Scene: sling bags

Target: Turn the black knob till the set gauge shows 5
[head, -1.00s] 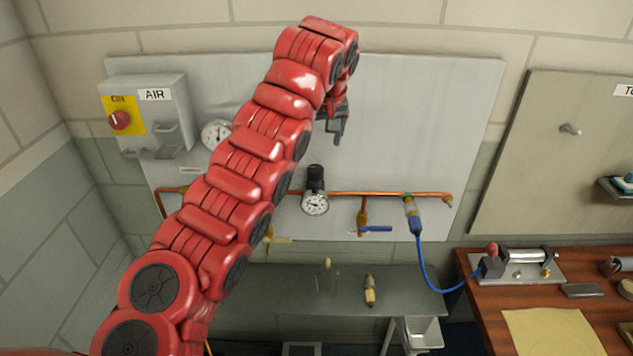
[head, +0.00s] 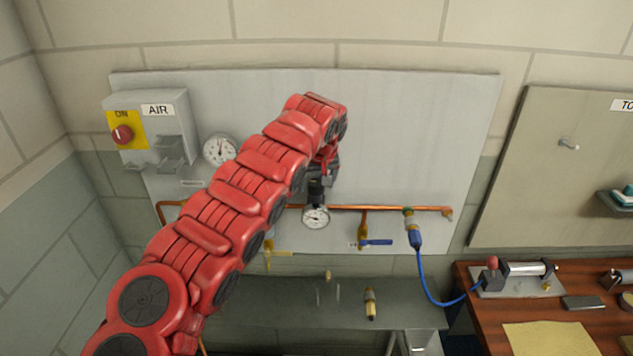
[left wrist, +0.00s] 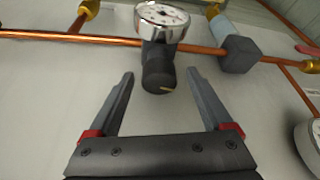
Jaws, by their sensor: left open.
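The black knob (left wrist: 158,72) sits on the copper pipe line, and in the left wrist view it shows between my two open fingers with a pale mark on its face. In the head view the knob (head: 316,190) is partly covered by my gripper. The set gauge (head: 316,217) is right below the knob; it also shows in the left wrist view (left wrist: 162,14), too small to read surely. My left gripper (head: 326,178) is open just above the knob; in the left wrist view its fingertips (left wrist: 160,74) lie either side of the knob, apart from it. My right gripper is not in view.
A copper pipe (head: 380,208) runs across the grey panel (head: 420,130). A blue-handled valve (head: 375,242), a yellow-handled valve (head: 275,254) and a blue hose (head: 425,275) are near. A larger gauge (head: 220,150) and AIR switch box (head: 150,130) stand at left.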

